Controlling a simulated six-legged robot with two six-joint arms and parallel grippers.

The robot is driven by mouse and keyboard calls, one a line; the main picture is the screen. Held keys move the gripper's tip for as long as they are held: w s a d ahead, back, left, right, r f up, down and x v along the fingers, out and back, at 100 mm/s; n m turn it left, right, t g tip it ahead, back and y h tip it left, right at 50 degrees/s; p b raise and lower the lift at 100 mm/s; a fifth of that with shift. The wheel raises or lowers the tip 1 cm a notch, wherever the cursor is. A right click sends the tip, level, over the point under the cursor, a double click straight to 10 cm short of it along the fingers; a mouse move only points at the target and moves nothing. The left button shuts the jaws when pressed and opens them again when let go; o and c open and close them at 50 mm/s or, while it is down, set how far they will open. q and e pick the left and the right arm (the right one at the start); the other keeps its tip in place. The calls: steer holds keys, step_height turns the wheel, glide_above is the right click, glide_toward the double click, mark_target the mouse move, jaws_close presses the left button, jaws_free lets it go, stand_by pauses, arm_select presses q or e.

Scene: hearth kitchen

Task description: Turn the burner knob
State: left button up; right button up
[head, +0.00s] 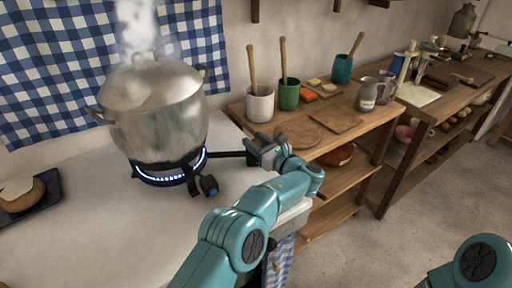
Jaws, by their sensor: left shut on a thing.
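A large steamy metal pot (155,110) stands on a round black burner (165,172) with a ring of blue flame. A thin dark rod (226,154) runs right from the burner to my left gripper (255,152). The left gripper is shut at the rod's end, on what appears to be the burner knob, which the jaws mostly hide. A short black fitting (208,185) sticks out of the burner's front, apart from the gripper. My right gripper is outside the view; only part of that arm shows at lower right.
A dark board with a round loaf (20,193) lies at left on the pale worktop (95,235). A wooden shelf (350,128) at right bears several cups, pestles and boards. A checked cloth (60,70) hangs behind the pot. The floor at right is clear.

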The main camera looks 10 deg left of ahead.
mark_target(260, 144)
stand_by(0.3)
arm_select(q)
steer(key=o, duration=1)
steer(key=shift+c, duration=0.2)
steer(key=shift+n+g+y, duration=0.3)
steer(key=shift+g, duration=0.1)
steer(key=b+v, duration=0.1)
steer(key=v, duration=0.6)
steer(key=shift+s+d, duration=0.2)
